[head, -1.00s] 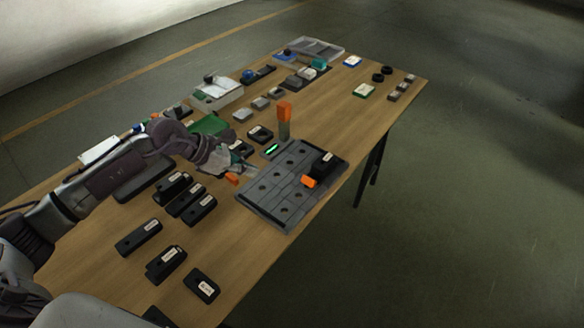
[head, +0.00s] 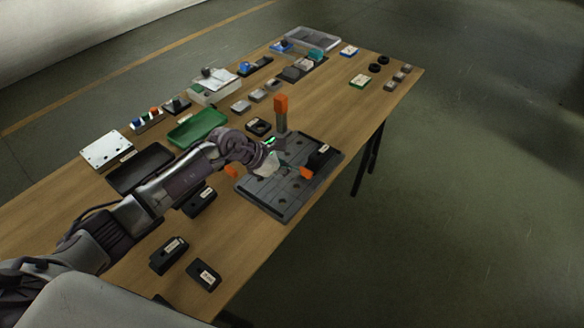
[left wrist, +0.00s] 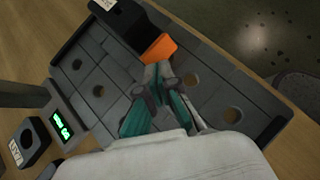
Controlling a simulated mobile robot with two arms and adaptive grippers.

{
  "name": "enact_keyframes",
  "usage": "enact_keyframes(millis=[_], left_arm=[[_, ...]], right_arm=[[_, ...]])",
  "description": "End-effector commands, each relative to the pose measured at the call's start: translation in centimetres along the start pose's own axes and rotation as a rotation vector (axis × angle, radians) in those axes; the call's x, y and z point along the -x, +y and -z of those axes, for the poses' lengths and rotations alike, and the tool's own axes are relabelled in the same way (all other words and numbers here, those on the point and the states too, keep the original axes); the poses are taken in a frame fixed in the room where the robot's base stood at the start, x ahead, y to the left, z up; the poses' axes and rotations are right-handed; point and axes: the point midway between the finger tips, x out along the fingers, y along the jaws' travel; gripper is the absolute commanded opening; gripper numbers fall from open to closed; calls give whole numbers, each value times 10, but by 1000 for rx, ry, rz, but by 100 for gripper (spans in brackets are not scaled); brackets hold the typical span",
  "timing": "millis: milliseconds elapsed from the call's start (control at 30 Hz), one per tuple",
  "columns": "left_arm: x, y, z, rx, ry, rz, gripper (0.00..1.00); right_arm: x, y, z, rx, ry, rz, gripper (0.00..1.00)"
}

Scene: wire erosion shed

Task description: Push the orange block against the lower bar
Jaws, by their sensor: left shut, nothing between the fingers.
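The orange block (head: 306,172) lies on the grey plate (head: 268,207) with holes, against or close beside a black labelled block (head: 322,154). My left gripper (head: 289,170) is shut and empty, low over the plate. In the left wrist view its fingertips (left wrist: 164,72) are at the near side of the orange block, touching or almost touching it. My right gripper is not in view.
An orange-topped post (head: 281,105) stands behind the plate, with a small green-lit display (left wrist: 62,128) near its foot. Another orange piece (head: 231,171) is at the plate's left. Black labelled blocks (head: 169,255) lie at the front left. The table's right edge is close to the plate.

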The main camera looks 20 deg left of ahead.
Motion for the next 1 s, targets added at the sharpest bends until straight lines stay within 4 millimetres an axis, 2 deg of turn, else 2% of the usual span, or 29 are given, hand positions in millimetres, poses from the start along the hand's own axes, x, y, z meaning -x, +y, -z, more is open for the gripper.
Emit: enact_keyframes(millis=[367, 600, 1000], left_arm=[[-2, 0, -2, 0, 0, 0, 0], [-16, 1, -14, -2, -2, -2, 0], [-15, 1, -13, 0, -3, 0, 0]], right_arm=[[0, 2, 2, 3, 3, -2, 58], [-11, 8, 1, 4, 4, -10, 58], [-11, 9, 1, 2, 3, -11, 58]])
